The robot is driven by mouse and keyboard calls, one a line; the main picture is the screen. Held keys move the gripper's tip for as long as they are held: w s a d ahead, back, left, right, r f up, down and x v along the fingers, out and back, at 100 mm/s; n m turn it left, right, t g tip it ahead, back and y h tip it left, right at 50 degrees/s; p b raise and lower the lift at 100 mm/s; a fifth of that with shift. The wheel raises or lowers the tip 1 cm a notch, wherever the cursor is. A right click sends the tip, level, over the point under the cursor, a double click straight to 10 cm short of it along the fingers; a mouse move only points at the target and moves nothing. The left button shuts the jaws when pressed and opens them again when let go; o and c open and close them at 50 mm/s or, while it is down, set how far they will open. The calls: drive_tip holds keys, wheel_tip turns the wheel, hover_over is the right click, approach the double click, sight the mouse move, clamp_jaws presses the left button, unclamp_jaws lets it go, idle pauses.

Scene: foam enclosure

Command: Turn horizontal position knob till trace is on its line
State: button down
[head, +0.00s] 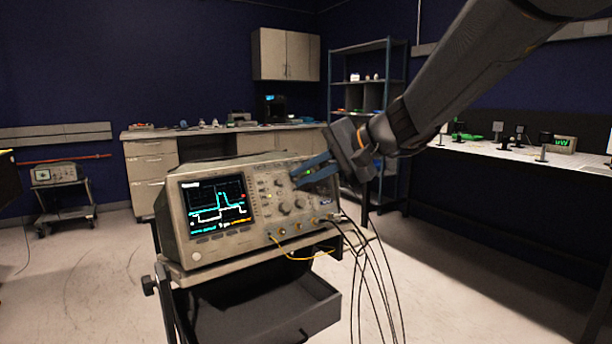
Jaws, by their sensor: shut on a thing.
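The oscilloscope (228,240) stands on a cart, its front panel facing me. Its lit screen (215,205) shows a cyan trace with a tall pulse right of centre and a white stepped line below it. The two do not look lined up, but the screen is too small to be sure. My gripper (297,173) reaches in from the upper right, its blue fingers shut at the upper right of the panel on a knob. The fingers mostly hide that knob, and I cannot read its label. Other knobs (285,208) show below the fingers.
A yellow cable (300,257) and several black cables (372,270) hang from the panel's lower sockets. The cart (265,310) has an open drawer or tray below. Benches stand behind and at the right (520,155).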

drive_tip(key=c, duration=2.1)
unclamp_jaws()
drive_tip(key=shift+d, duration=0.1)
drive_tip(key=v, duration=0.7)
drive_tip(key=shift+s+d+r, duration=0.15)
drive_tip(key=shift+d, duration=0.1)
